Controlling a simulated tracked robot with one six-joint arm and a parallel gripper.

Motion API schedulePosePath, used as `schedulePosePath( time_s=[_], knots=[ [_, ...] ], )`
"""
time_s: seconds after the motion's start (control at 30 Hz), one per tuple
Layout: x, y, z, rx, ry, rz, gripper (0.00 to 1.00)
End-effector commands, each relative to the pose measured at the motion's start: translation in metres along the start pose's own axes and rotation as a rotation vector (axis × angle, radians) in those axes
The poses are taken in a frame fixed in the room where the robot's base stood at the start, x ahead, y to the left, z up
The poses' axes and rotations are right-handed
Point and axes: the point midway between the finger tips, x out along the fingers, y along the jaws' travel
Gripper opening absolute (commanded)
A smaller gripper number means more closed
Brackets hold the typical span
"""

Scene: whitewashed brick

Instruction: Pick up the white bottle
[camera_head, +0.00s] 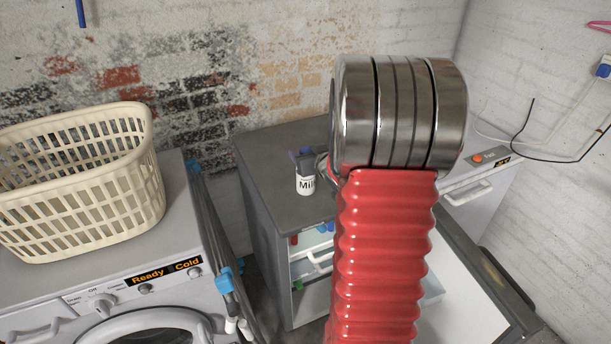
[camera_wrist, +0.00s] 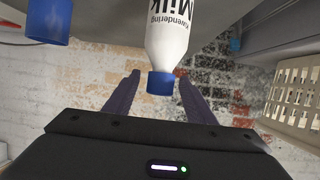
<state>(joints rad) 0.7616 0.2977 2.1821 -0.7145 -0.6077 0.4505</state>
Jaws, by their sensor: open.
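The white bottle (camera_head: 305,185), with "Milk" in dark letters, stands on the grey top of a cabinet in the head view. My gripper (camera_head: 303,158) is at its upper part, mostly hidden behind my own arm. In the wrist view the picture is upside down, and the bottle (camera_wrist: 168,40) shows its blue cap (camera_wrist: 161,83) toward me. My two dark fingers (camera_wrist: 160,78) are open, one on each side of the cap in the picture. I cannot tell whether either finger touches the bottle.
A blue cylindrical object (camera_wrist: 48,20) is beside the bottle in the wrist view. The cabinet top (camera_head: 270,150) has bare room around the bottle. A cream laundry basket (camera_head: 140,215) sits on the washing machine (camera_head: 190,250) at left. A brick wall (camera_head: 200,40) stands behind.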

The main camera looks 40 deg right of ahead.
Motion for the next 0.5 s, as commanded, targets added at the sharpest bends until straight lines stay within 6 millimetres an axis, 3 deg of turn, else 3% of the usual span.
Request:
schedulePosePath(
  time_s=[0.3, 0.5],
  knots=[
    [-0.0001, -0.0004, 0.0001, 0.0, 0.0, -0.001, 0.5],
    [-0.0001, -0.0005, 0.0001, 0.0, 0.0, -0.001, 0.37]
  ],
)
